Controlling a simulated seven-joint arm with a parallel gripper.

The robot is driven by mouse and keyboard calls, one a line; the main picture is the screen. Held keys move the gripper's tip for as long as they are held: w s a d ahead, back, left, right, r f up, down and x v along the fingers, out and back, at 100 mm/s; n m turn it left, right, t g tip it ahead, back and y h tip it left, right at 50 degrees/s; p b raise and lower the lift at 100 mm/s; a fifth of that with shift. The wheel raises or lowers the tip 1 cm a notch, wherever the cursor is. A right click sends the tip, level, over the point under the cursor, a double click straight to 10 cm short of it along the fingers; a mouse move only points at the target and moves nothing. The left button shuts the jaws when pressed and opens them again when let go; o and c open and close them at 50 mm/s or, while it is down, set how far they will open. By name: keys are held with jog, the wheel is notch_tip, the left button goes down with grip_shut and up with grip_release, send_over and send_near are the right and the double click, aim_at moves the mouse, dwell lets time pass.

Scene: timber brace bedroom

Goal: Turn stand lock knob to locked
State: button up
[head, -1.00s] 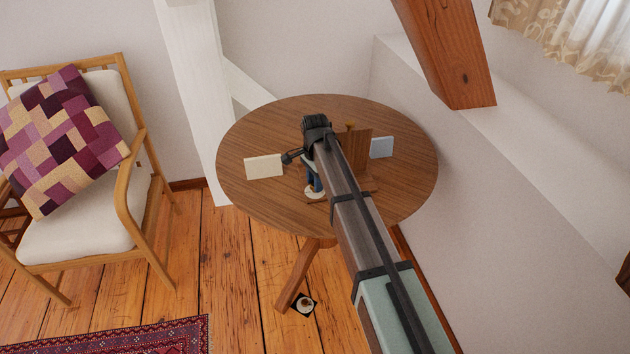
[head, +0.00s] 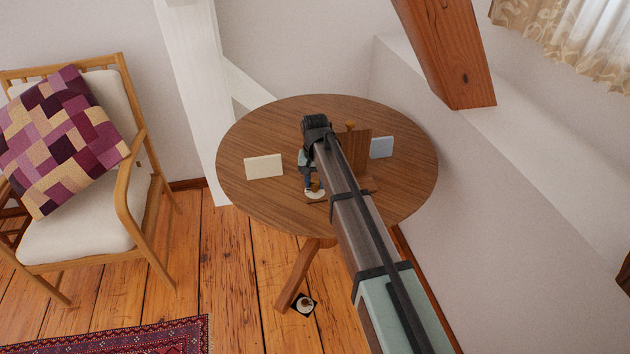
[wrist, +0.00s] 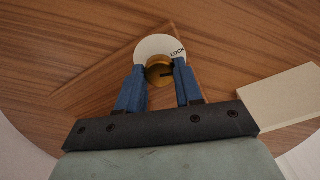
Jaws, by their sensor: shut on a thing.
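A brass knob (wrist: 158,76) sits on a white round dial (wrist: 154,43) in the wrist view. The dial has dark lettering that reads "LOCK" at its right side. A short dark mark on the knob points right, below the lettering. My gripper (wrist: 159,70) has its blue fingers on both sides of the knob and is shut on it. In the head view the gripper (head: 310,182) points down at the dial (head: 315,195), near the front of the round table. A wooden stand (head: 356,146) is partly hidden behind my arm.
The round wooden table (head: 245,125) holds a cream card (head: 264,166) left of my gripper and a light blue card (head: 381,147) to the right. A sloping timber beam (head: 448,50) hangs at upper right. A cushioned chair (head: 75,225) stands left, apart from the table.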

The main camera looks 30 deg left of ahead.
aim_at(315, 184)
jog(key=shift+n, duration=1.2)
jog(key=o, duration=1)
jog(key=shift+o, duration=0.2)
jog(key=shift+r, duration=0.1)
notch_tip(315, 184, up, 14)
